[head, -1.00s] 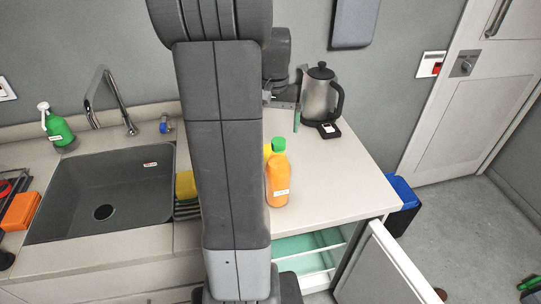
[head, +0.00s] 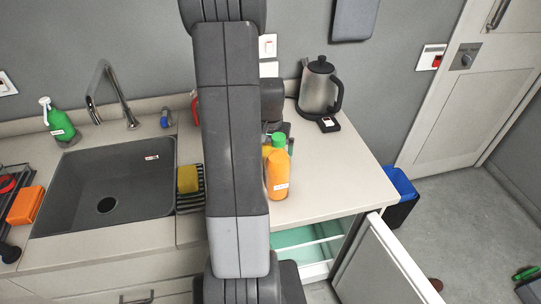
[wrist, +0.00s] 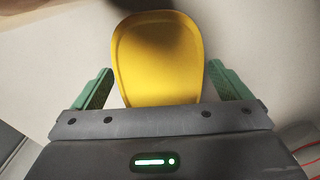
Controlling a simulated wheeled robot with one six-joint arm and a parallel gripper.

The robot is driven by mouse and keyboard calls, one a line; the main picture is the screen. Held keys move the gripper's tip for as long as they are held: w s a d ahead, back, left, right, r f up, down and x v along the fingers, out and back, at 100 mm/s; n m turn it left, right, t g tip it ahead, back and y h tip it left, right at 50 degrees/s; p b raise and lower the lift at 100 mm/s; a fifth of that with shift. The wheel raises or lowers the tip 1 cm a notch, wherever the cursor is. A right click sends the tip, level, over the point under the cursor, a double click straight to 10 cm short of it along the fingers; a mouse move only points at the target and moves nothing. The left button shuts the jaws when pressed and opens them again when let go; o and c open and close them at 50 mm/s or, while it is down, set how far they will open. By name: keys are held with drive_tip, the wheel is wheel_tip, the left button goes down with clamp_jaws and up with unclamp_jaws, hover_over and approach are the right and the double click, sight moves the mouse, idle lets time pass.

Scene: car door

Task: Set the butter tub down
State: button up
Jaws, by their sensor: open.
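The butter tub (wrist: 157,55) is yellow with rounded corners and shows in the wrist view between the two green fingers of my gripper (wrist: 162,88). The fingers are open, with a visible gap on each side of the tub. The tub appears to rest on the pale countertop (wrist: 265,50); its underside is hidden. In the head view only a small yellow patch (head: 266,152) shows behind an orange bottle, and my arm hides most of the gripper.
The orange bottle with green cap (head: 278,175) stands close in front of the yellow patch. A kettle (head: 319,88) stands behind to the right. A sink (head: 105,185) lies left. An open door (head: 380,265) juts out below the counter. Counter right of the bottle is clear.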

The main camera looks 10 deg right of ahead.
drive_tip(key=shift+f, duration=0.1)
drive_tip(key=shift+c, duration=0.3)
drive_tip(key=c, duration=1.1)
drive_tip(key=shift+c, duration=0.3)
